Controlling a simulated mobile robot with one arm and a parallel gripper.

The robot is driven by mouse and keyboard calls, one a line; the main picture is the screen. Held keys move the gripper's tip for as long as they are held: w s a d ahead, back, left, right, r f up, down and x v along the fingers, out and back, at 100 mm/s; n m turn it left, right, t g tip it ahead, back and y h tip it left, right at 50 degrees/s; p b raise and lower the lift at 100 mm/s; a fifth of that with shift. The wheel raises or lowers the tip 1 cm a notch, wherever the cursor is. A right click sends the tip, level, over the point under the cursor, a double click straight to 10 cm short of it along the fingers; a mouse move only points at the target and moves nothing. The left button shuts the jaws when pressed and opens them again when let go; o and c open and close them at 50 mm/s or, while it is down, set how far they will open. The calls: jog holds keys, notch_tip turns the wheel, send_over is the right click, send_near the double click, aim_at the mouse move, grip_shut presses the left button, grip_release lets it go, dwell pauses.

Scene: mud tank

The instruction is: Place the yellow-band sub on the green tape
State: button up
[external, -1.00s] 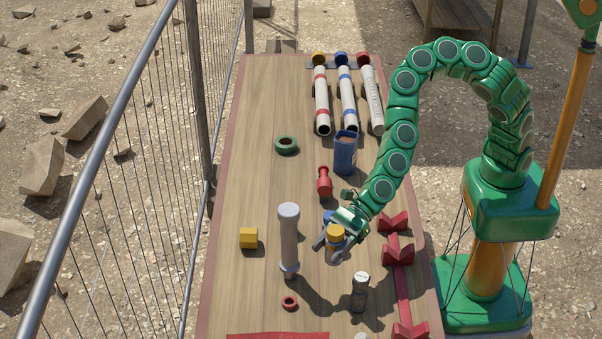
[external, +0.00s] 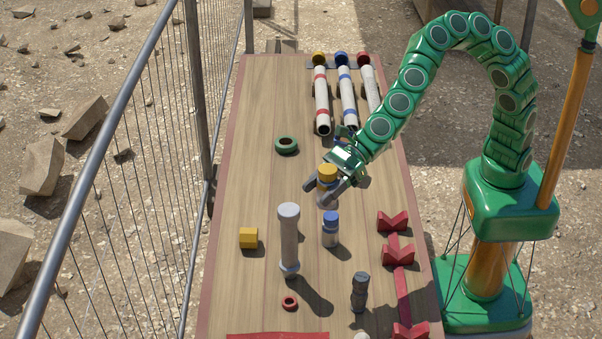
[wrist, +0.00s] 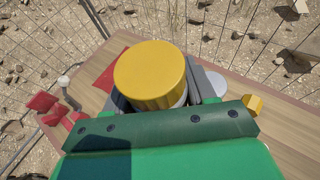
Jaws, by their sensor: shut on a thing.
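The yellow-band sub (external: 327,172), a pale cylinder with a wide yellow top, is held upright between the fingers of my gripper (external: 325,189). In the wrist view its yellow top (wrist: 151,75) fills the middle, with grey fingers on both sides. My gripper is shut on it. It appears to be held above the table, but the exact height is unclear. The green tape (external: 286,151), a ring lying flat, is on the table beyond and left of my gripper. The tape does not show in the wrist view.
A blue-capped cylinder (external: 331,233) and a tall grey-topped cylinder (external: 289,240) stand nearer the camera. A yellow block (external: 248,238) lies left. White tubes (external: 322,100) lie at the back. Red V-shaped rests (external: 397,257) line the right. Bare wood surrounds the green tape.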

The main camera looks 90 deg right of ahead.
jog(key=w+d+r+m+t+h, duration=0.1)
jog(key=w+d+r+m+h, duration=0.35)
jog(key=d, duration=0.85)
jog(key=w+d+r+m+t+h, duration=0.1)
jog(key=w+d+m+t+h, duration=0.1)
jog(key=w+d+m+h, duration=0.85)
jog(key=s+d+n+g, duration=0.1)
jog(key=s+d+g, duration=0.1)
jog(key=d, duration=1.1)
jog(key=s+d+f+m+g+h, duration=0.3)
jog(key=s+d+m+g, duration=0.4)
jog(key=d, duration=0.5)
jog(key=s+d+f+m+g+h, duration=0.4)
jog(key=s+d+m, duration=0.1)
jog(key=s+d, duration=0.6)
notch_tip(320, 180, down, 11)
jog(key=w+d, duration=0.1)
jog(key=w, duration=0.1)
jog(key=shift+w+d+f, duration=0.7)
jog(key=shift+w+f, duration=0.75)
jog(key=shift+w, duration=0.6)
jog(key=shift+w+d+f, duration=0.75)
jog(key=shift+w+f, duration=0.75)
jog(key=shift+w, duration=0.5)
jog(key=shift+w+d+f, duration=0.7)
jog(key=shift+w+f, duration=0.75)
jog(key=shift+w, duration=0.6)
